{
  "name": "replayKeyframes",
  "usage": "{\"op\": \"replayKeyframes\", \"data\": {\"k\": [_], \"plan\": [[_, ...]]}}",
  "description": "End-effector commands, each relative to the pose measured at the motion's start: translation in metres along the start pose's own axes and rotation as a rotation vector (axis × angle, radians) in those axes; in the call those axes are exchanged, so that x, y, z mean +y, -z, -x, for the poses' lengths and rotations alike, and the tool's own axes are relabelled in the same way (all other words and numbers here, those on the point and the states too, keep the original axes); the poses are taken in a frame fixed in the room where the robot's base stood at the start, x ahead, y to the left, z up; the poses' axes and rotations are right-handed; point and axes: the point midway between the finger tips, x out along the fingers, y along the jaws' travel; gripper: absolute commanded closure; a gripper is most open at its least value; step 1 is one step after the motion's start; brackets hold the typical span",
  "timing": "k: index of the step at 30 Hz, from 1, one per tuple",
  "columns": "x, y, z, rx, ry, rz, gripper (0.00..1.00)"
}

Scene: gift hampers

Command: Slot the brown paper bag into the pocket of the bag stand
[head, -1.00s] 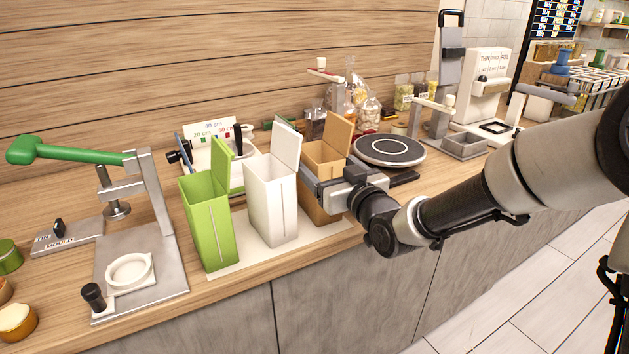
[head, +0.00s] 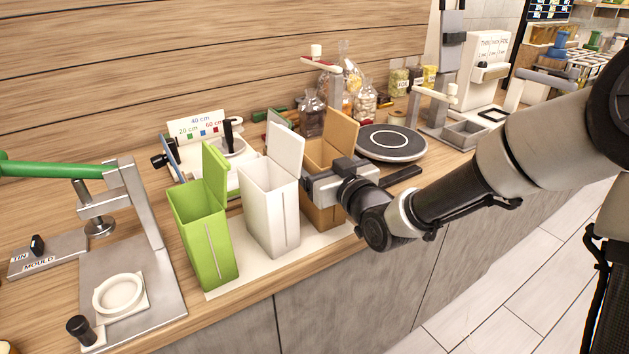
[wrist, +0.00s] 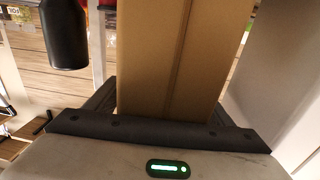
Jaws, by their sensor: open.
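The brown paper bag (head: 321,155) stands upright with its flap raised, at the right end of a row of three bags. My gripper (head: 312,188) is at its front side, with the jaws open. In the wrist view the bag (wrist: 170,60) fills the middle, between the two open fingers (wrist: 165,108); I cannot tell whether they touch it. The gripper hides part of the bag's front in the head view. I cannot surely tell which fixture is the bag stand; a grey open-topped box (head: 468,134) stands beside a post at the right.
A white bag (head: 270,205) and a green bag (head: 205,235) stand left of the brown one on a pale mat (head: 222,286). A round dark turntable (head: 391,143) lies behind right. A metal press (head: 130,270) stands at the left. The counter's front edge is close.

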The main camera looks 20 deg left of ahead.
Motion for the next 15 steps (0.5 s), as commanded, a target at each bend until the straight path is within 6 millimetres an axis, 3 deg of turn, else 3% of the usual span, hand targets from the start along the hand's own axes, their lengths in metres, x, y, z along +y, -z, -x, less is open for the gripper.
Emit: {"op": "replayKeyframes", "data": {"k": [8,15], "plan": [[-0.0003,-0.0003,0.0011,0.000,0.000,0.000,0.25],[-0.0003,-0.0002,0.0010,0.000,0.000,0.000,0.62]]}}
